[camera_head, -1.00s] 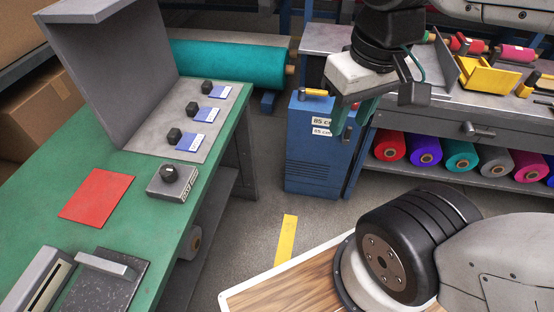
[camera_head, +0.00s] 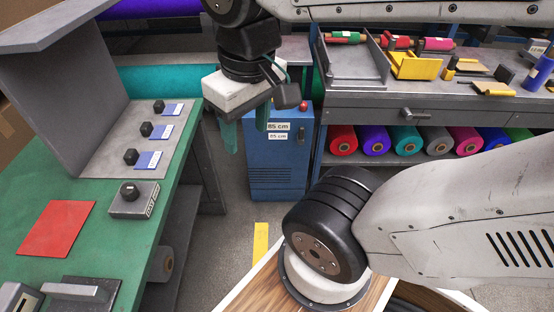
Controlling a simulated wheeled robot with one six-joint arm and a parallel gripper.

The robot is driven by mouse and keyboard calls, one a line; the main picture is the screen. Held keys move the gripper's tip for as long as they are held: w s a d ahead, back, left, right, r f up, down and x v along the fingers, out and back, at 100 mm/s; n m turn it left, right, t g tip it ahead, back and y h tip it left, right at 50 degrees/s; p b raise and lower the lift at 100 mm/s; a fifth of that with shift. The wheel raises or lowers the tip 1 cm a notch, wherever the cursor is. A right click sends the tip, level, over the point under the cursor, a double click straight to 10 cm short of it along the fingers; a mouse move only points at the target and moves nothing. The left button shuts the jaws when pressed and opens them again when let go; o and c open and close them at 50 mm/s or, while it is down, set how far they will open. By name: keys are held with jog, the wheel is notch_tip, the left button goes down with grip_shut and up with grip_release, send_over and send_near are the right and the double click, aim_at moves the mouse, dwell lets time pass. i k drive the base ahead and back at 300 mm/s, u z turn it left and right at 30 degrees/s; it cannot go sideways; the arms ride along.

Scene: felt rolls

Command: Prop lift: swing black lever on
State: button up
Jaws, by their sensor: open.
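A blue cabinet (camera_head: 275,165) with "85 cm" labels stands on the floor between the green table and the grey workbench. A red knob (camera_head: 303,104) shows at its top right. My gripper (camera_head: 245,130) is open and empty, its teal fingers pointing down in front of the cabinet's upper left. It hides part of the cabinet's top. I cannot make out a lever there. Several black knobs with blue labels, one of them the middle knob (camera_head: 146,129), sit on a grey panel at the left. A grey box (camera_head: 135,207) with a black knob (camera_head: 129,192) stands below them.
The green table (camera_head: 105,240) holds a red sheet (camera_head: 57,228). The grey workbench (camera_head: 375,100) at the right holds yellow holders and rolls, with coloured rolls on its lower shelf. Floor with a yellow stripe (camera_head: 260,243) lies clear before the cabinet.

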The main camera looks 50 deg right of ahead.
aim_at(300, 136)
jog(key=z, duration=1.35)
